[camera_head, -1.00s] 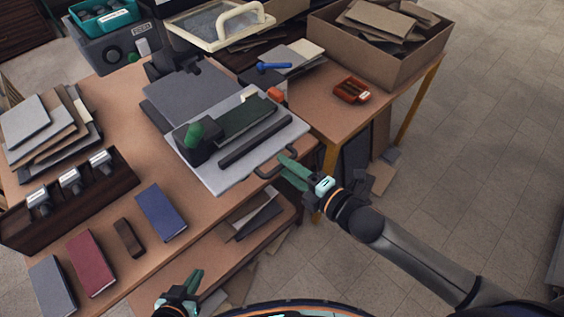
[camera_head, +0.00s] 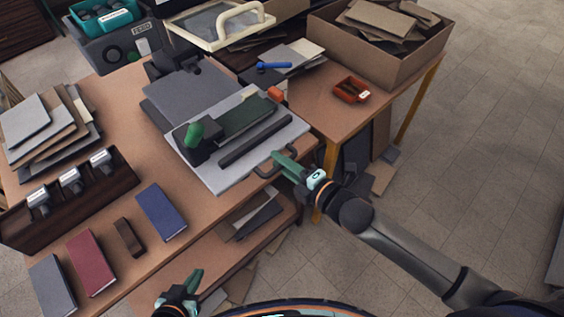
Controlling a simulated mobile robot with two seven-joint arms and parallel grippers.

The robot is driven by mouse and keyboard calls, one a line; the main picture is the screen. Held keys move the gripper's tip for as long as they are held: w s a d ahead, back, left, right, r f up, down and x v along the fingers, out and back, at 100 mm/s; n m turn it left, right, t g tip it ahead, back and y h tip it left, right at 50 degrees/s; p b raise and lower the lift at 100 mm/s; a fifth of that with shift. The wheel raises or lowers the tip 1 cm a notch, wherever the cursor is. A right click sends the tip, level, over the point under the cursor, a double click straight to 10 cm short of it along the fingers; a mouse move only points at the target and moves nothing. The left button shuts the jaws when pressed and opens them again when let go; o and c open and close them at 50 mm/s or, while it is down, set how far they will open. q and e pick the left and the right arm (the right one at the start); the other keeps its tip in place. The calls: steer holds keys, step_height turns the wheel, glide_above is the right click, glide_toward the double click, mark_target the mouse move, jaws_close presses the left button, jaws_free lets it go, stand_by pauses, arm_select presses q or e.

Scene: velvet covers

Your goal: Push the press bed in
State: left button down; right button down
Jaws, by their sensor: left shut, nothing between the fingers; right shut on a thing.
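The press bed (camera_head: 205,170) is a light grey slab at the front of the press, sticking out toward the table's front edge. It carries a dark green plate (camera_head: 247,115), a dark bar (camera_head: 255,139) and a block with a green knob (camera_head: 196,133). My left gripper (camera_head: 193,284) is shut and empty, low in the view in front of the table, apart from the bed.
Blue (camera_head: 161,212), red (camera_head: 92,263) and grey books lie left of the bed, by a dark rack (camera_head: 67,196) of stamps. A small red tray (camera_head: 351,90) and a cardboard box (camera_head: 395,52) are on the right. The floor at right is clear.

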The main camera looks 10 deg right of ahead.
steer(key=shift+s+f, duration=0.2)
steer(key=shift+f, duration=0.4)
stand_by(0.5)
